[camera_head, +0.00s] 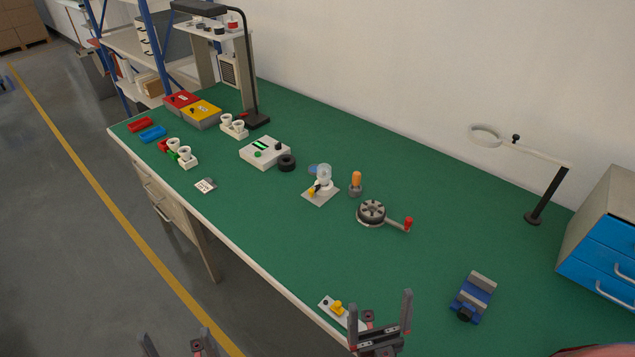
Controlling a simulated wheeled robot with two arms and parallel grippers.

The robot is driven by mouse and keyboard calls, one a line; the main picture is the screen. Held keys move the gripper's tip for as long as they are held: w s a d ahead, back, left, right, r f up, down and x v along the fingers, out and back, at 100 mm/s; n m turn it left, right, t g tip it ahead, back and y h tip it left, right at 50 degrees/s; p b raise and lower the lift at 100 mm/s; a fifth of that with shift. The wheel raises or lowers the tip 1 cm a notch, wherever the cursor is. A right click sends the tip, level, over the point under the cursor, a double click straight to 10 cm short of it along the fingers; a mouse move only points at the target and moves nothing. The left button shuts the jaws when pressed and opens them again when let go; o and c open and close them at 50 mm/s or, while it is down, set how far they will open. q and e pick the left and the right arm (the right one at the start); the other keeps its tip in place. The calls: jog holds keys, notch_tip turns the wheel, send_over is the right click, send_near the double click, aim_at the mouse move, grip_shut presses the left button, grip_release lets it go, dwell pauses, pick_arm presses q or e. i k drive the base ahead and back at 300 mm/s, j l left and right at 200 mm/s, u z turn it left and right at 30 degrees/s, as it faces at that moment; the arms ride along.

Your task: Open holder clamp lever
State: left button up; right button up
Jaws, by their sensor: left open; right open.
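A bulb holder (321,189) stands mid-table on a light square plate. A clear glass bulb (324,171) is upright in it. A small yellow-tipped lever (312,191) with a dark part sits at its left front side; its exact position is too small to tell. My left gripper (175,335) is open and empty at the bottom edge, mostly cut off, over the floor in the picture. My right gripper (379,306) is open and empty at the front of the table, well below and right of the holder in the picture.
A light plate with a yellow toggle (338,308) lies beside my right gripper. A reel with a red-knobbed crank (372,212), an orange-handled tool (355,181) and a white meter box (264,152) surround the holder. A blue vise (473,297) stands at right. Green tabletop in front of the holder is clear.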

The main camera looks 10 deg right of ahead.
aim_at(312, 192)
jog(key=i+l, duration=0.65)
jog(key=l, duration=0.2)
jog(key=i+j+u, duration=0.05)
